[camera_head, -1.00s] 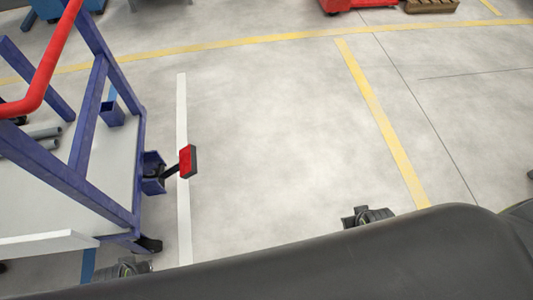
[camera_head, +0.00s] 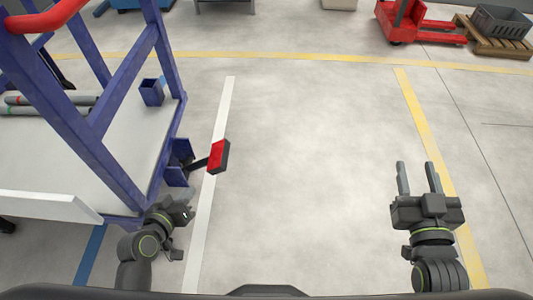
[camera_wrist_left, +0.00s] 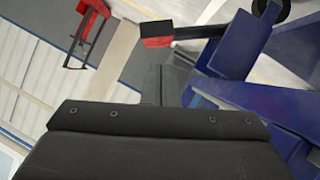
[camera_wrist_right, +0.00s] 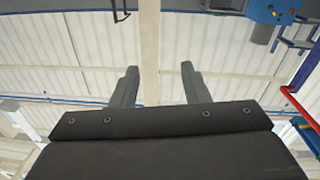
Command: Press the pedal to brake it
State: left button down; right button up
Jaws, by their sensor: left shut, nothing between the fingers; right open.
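The pedal (camera_head: 218,157) is a red pad with a dark edge on a short black arm. It sticks out from the side of the blue cart frame (camera_head: 158,165), near the floor. In the left wrist view the pedal (camera_wrist_left: 157,34) shows at the top centre, beyond the fingers. My left gripper (camera_head: 184,209) is shut and empty, below and left of the pedal in the head view, apart from it. Its fingers (camera_wrist_left: 158,85) are close together in the left wrist view. My right gripper (camera_head: 417,178) is open and empty over bare floor at the right; its fingers (camera_wrist_right: 157,88) are spread.
The cart's white deck (camera_head: 105,150) carries grey pipes (camera_head: 50,101) and fills the left side. A red pallet truck (camera_head: 415,25) and a pallet with a grey crate (camera_head: 500,22) stand at the back right. The floor between my arms is clear.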

pick_arm(q)
jog(key=w+n+t, duration=0.2)
jog(key=w, duration=0.1)
jog(key=w+r+n+t+y, duration=0.1)
jog(key=shift+w+a, duration=0.4)
pick_arm(e)
notch_tip(320, 180, up, 8)
jog(key=s+a+t, duration=0.1)
jog(key=t, duration=0.4)
jog(key=shift+s+r, duration=0.15)
jog(key=shift+s, duration=0.25)
pick_arm(q)
jog(key=shift+w, duration=0.1)
